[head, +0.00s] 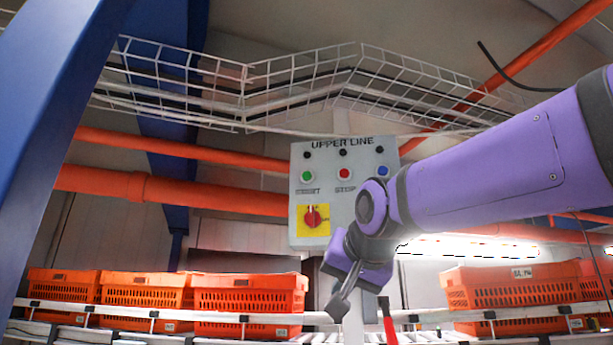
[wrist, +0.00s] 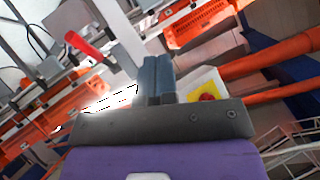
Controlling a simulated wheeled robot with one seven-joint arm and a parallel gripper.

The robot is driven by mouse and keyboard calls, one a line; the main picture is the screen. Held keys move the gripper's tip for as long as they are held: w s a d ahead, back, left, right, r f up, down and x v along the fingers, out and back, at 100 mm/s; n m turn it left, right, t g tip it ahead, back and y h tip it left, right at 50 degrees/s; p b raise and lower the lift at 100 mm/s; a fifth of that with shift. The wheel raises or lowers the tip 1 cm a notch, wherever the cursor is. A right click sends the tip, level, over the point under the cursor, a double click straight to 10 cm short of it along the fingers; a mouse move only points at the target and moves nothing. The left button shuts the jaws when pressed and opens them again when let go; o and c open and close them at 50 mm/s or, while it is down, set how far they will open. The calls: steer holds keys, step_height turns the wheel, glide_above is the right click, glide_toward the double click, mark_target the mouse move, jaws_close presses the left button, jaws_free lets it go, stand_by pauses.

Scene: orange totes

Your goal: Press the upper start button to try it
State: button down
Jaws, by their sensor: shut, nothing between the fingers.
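A grey control box (head: 325,229) marked UPPER LINE stands in the middle of the head view. It has a green button (head: 307,176) with a label that reads as START, a red button (head: 344,174) marked STOP and a blue button (head: 383,171). A red rotary switch (head: 312,216) on a yellow plate sits below the green button; it also shows in the wrist view (wrist: 208,97). My gripper (head: 338,308) is shut and empty, pointing down below the box, apart from the buttons. Its fingers (wrist: 155,72) lie together in the wrist view. My arm covers the box's lower right.
Orange totes (head: 249,296) stand on a conveyor at the left, with more totes (head: 514,286) at the right. A red-handled lever (head: 389,322) is just right of my gripper. Orange pipes (head: 215,200) run behind the box. A wire cable tray (head: 300,75) hangs above.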

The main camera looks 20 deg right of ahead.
mark_target(307, 176)
steer(key=w+a+r+m+t+y, duration=0.1)
steer(key=w+a+r+t, duration=0.1)
steer(key=r, duration=0.7)
steer(key=w+a+r+m+t+y, duration=0.1)
steer(key=w+a+r+m+t, duration=0.1)
steer(key=r, duration=0.7)
steer(key=w+a+r+m+t, duration=0.2)
steer(key=w+r+t, duration=0.1)
steer(key=r, duration=0.7)
steer(key=shift+w+t+y, duration=0.3)
steer(key=shift+w+y, duration=0.1)
steer(key=shift+w, duration=0.5)
steer(key=shift+w+d, duration=0.1)
steer(key=shift+w+d, duration=0.65)
steer(key=shift+w, duration=0.65)
steer(key=shift+w+d, duration=0.65)
steer(key=shift+w, duration=0.6)
steer(key=shift+w+d, duration=0.65)
steer(key=shift+w, duration=0.65)
steer(key=shift+w+d, duration=0.1)
steer(key=shift+w+d, duration=0.1)
steer(key=shift+w, duration=0.15)
